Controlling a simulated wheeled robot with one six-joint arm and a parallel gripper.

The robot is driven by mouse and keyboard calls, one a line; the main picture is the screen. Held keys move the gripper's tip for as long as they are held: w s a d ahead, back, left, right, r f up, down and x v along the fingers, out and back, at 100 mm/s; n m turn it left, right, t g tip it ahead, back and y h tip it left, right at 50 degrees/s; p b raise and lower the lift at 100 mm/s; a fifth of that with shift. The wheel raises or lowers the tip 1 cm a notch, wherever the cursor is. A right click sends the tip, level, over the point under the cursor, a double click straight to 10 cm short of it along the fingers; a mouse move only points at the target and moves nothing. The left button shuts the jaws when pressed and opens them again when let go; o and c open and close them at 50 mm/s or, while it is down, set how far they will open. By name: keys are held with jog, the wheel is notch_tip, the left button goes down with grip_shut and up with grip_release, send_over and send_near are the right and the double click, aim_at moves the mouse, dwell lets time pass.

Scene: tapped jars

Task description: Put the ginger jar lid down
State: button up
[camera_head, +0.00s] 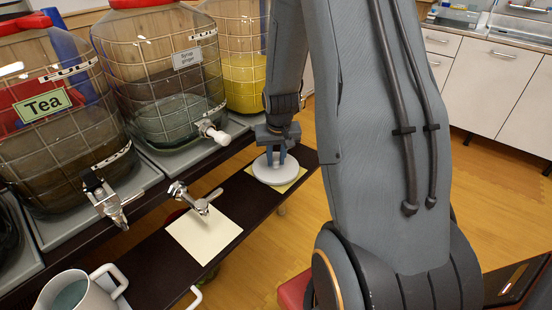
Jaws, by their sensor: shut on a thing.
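A round white lid (276,172) is at the far right end of the dark narrow shelf (160,258), over a yellow square (297,181) that shows at its edge. My gripper (276,160) points down and is shut on the lid's top at its middle. The lid looks level and low; I cannot tell whether it touches the yellow square. The middle jar (160,75) has a small label, seemingly reading "ginger", and a red top (140,3).
The Tea jar (60,130) and a jar of yellow liquid (243,70) flank the middle jar. Metal taps (105,200) and a white tap (213,132) jut out. A cream square (204,236) and a mug (75,293) occupy the shelf.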

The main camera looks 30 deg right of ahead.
aim_at(277, 172)
jog(key=shift+f, duration=0.15)
jog(key=o, duration=1)
jog(key=d+v, duration=0.1)
jog(key=v, duration=1)
jog(key=s+a+r+g, duration=0.1)
jog(key=s+a+r, duration=0.1)
jog(key=s+a, duration=0.2)
jog(key=s+a+r+n, duration=0.1)
jog(key=s+a, duration=0.3)
jog(key=s, duration=0.5)
jog(key=s+a+r+n+g+y+p, duration=0.1)
jog(key=s+a+r, duration=0.2)
jog(key=s, duration=0.3)
jog(key=shift+s+a+r+g, duration=0.1)
jog(key=shift+a+r+g, duration=0.1)
jog(key=shift+a, duration=0.25)
jog(key=shift+s+a+r+g, duration=0.1)
jog(key=shift+a+r, duration=0.1)
jog(key=shift+a, duration=0.25)
jog(key=shift+r, duration=0.1)
